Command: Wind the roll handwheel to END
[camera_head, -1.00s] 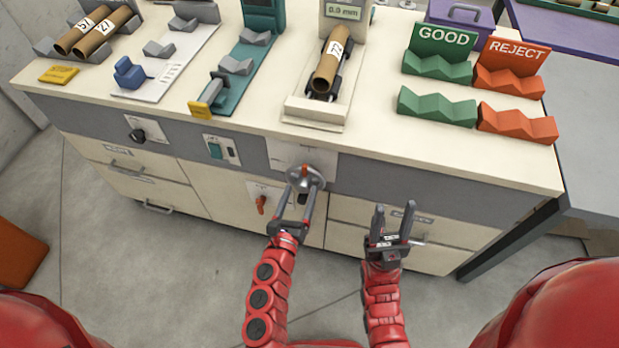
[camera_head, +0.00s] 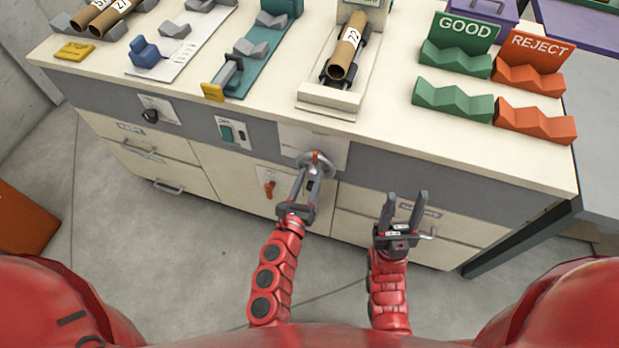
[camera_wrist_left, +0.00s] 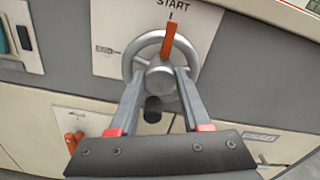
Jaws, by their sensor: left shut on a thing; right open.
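The roll handwheel (camera_head: 318,158) is a silver spoked wheel on the cabinet front, below the counter. It also shows in the left wrist view (camera_wrist_left: 129,66), with an orange pointer (camera_wrist_left: 169,40) upright at its top, under the printed word START. A black knob (camera_wrist_left: 153,108) hangs low on the wheel. No END label is readable. My left gripper (camera_head: 311,178) is shut at the wheel's centre, its two fingers reaching the hub (camera_wrist_left: 160,80). My right gripper (camera_head: 405,202) is open and empty, in front of the drawers to the right.
A cardboard roll (camera_head: 346,54) lies on a cradle above the wheel. A red switch (camera_head: 269,188) sits lower left of the wheel and a teal switch (camera_head: 227,133) further left. Green GOOD racks (camera_head: 455,98) and orange REJECT racks (camera_head: 535,121) stand on the right.

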